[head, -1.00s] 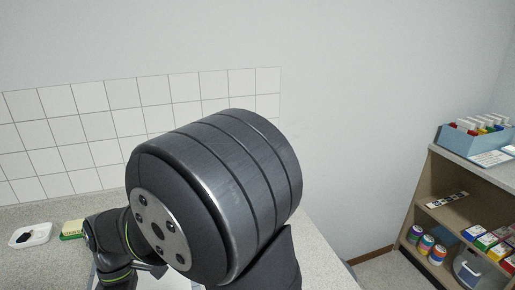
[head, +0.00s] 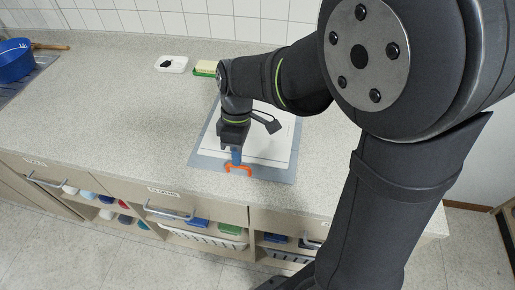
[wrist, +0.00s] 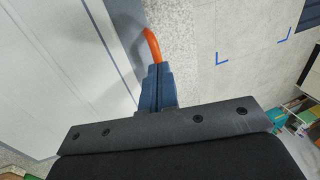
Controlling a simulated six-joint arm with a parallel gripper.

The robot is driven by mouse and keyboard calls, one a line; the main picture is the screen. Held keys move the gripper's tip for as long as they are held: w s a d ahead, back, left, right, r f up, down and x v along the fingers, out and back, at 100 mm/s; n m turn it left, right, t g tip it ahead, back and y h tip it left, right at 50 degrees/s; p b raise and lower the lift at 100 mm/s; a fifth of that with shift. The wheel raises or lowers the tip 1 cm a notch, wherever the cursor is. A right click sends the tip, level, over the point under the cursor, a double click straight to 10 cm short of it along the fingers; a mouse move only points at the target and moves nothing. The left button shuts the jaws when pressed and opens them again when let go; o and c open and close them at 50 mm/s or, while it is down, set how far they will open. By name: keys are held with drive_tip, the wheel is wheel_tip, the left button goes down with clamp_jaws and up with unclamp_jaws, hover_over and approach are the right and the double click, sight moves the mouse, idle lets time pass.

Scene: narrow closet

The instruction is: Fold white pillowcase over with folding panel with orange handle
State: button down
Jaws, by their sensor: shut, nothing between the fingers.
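The white pillowcase (head: 272,150) lies flat on a grey-blue folding board (head: 203,162) on the counter; my arm hides part of both. It also shows in the wrist view (wrist: 62,75), with a grey panel strip (wrist: 122,45) along its edge. The orange handle (head: 238,170) is a small arch at the board's front edge. My gripper (head: 236,160) points down just behind the handle. In the wrist view, the blue fingers of my gripper (wrist: 158,68) are together and empty, with their tips right at the orange handle (wrist: 153,44). I cannot tell whether they touch it.
A white dish (head: 171,64) with a dark item and a yellow-green sponge (head: 205,69) stand behind the board. A blue bowl (head: 14,60) is at the far left. The counter left of the board is clear. Blue corner marks (wrist: 222,60) show on a pale surface in the wrist view.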

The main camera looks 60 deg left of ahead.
drive_tip(key=shift+s+d+r+n+t, duration=0.2)
drive_tip(key=shift+d+r+n+t, duration=0.1)
drive_tip(key=shift+n+t, duration=0.1)
drive_tip(key=s+d+n+t, duration=0.1)
drive_tip(key=n, duration=0.1)
drive_tip(key=s+d+r+n+t+y, duration=0.1)
drive_tip(key=n, duration=0.2)
drive_tip(key=d+n+t+y, duration=0.1)
drive_tip(key=d+n+t, duration=0.1)
drive_tip(key=shift+s+r, duration=0.15)
drive_tip(key=shift+s, duration=0.25)
drive_tip(key=s+d+r+n+t+y, duration=0.2)
drive_tip(key=s+n+y, duration=0.15)
drive_tip(key=n, duration=0.55)
drive_tip(key=n+y, duration=0.1)
drive_tip(key=y, duration=0.1)
approach(238, 172)
drive_tip(key=shift+t, duration=0.3)
drive_tip(key=shift+s+x, duration=0.15)
drive_tip(key=shift+x, duration=1.2)
drive_tip(key=shift+s+x, duration=0.15)
drive_tip(key=shift+x, duration=1.15)
drive_tip(key=shift+a+r+h, duration=0.1)
drive_tip(key=shift+r+h, duration=0.1)
drive_tip(key=shift+h, duration=0.05)
